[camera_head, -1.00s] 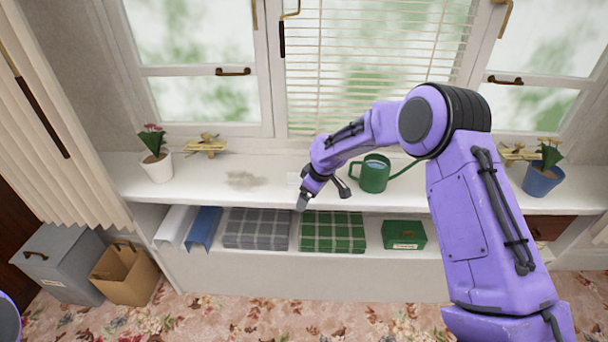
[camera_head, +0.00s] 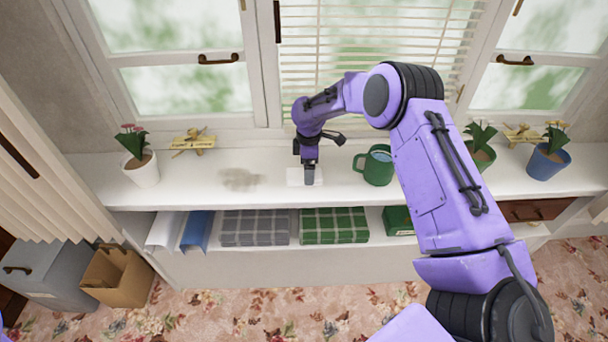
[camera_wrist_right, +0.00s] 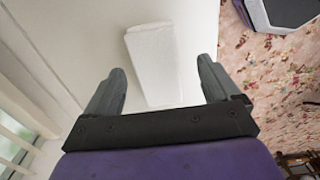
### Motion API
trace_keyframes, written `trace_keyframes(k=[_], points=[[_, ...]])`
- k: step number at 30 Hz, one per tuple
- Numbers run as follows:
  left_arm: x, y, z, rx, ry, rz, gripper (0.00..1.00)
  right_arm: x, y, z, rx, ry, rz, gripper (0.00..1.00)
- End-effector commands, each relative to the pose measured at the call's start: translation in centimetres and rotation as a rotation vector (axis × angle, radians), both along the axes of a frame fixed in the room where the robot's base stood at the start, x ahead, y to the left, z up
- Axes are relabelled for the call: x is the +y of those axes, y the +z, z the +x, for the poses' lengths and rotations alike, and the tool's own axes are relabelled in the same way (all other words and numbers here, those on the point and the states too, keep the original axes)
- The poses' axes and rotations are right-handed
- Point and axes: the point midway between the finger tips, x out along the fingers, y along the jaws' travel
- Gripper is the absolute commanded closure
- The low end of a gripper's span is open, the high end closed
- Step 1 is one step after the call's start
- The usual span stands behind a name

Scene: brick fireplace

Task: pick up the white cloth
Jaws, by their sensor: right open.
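The white cloth (camera_head: 296,177) lies flat on the white window shelf, left of the green watering can, partly hidden behind my right gripper. In the right wrist view the cloth (camera_wrist_right: 154,62) is a pale folded rectangle between and beyond the fingertips. My right gripper (camera_head: 309,180) points down over the cloth in the head view. In the right wrist view the gripper (camera_wrist_right: 160,84) is open, with a finger on each side of the cloth's near part. I cannot tell how high the fingertips are above the shelf. My left gripper is not in view.
The green watering can (camera_head: 377,168) stands close right of the gripper. A grey smudge (camera_head: 240,179) marks the shelf (camera_head: 210,192) to the left. Potted plants (camera_head: 141,168) stand towards both ends. Folded plaid blankets (camera_head: 333,226) lie on the lower shelf.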

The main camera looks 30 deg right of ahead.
Motion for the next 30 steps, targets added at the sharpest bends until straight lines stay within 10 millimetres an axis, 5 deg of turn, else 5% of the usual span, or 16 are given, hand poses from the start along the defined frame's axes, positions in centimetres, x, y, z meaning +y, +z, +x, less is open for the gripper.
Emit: trace_keyframes(k=[6, 13, 18, 30], points=[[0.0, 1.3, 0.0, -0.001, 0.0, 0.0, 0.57, 0.1, -3.1, 0.3, 0.001, 0.002, -0.001, 0.11], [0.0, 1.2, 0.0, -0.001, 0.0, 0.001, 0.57, 0.2, -3.4, 0.4, -0.001, 0.003, -0.001, 0.11], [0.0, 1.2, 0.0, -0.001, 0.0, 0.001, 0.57, 0.2, -3.4, 0.4, -0.001, 0.003, -0.001, 0.66], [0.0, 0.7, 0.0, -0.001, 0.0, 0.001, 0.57, 0.2, -2.8, 0.5, -0.004, 0.003, 0.0, 0.66]])
